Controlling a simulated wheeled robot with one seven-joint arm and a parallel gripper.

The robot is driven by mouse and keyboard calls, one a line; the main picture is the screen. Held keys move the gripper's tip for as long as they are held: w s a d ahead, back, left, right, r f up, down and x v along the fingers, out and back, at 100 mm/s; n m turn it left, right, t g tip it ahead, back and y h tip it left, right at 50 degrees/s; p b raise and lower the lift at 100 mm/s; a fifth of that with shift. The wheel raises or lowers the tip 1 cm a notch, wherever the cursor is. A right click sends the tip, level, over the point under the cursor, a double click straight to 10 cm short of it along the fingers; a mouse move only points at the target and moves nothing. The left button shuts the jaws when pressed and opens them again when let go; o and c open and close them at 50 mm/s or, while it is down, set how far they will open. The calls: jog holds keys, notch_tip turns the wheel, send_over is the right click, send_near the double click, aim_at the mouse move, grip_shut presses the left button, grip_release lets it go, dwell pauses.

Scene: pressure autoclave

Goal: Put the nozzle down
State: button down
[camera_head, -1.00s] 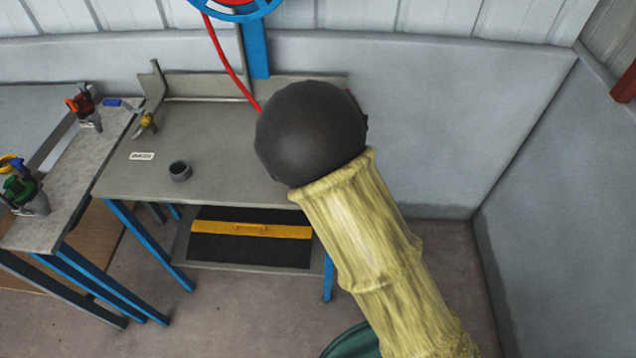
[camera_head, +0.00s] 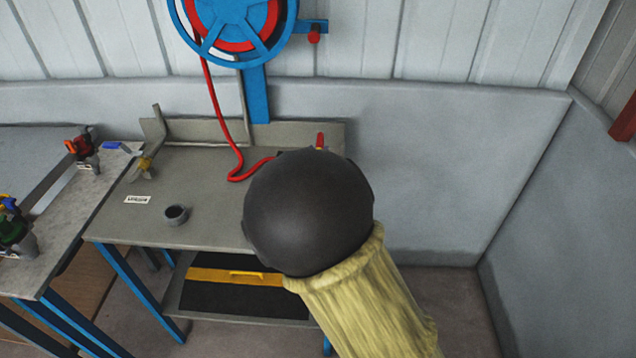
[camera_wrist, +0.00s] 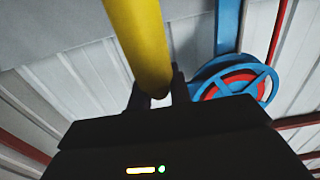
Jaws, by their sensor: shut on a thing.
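In the wrist view, my gripper (camera_wrist: 158,92) has its two dark fingers closed on a smooth yellow cylinder, apparently the nozzle (camera_wrist: 139,38). The nozzle runs up out of the top of that view. In the head view, my dark round wrist part and yellow sleeve hide the gripper and most of what it holds. A red hose (camera_head: 209,85) hangs from the reel, dips toward the bench and bends right behind my arm. A small grey open cup (camera_head: 176,214) stands on the bench (camera_head: 200,183), beside a white label (camera_head: 137,199) too blurred to read.
The blue and red hose reel (camera_head: 240,20) is mounted above the bench; it also shows in the wrist view (camera_wrist: 228,85). A yellow-and-black case (camera_head: 245,295) lies on the shelf below. A side table (camera_head: 60,220) at left carries tools.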

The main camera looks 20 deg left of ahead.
jog(key=shift+f, duration=0.7)
jog(key=shift+f, duration=1.85)
jog(key=shift+f+b, duration=0.15)
jog(key=shift+b, duration=0.15)
jog(key=c, duration=1.3)
grip_release()
jog(key=shift+s, duration=0.1)
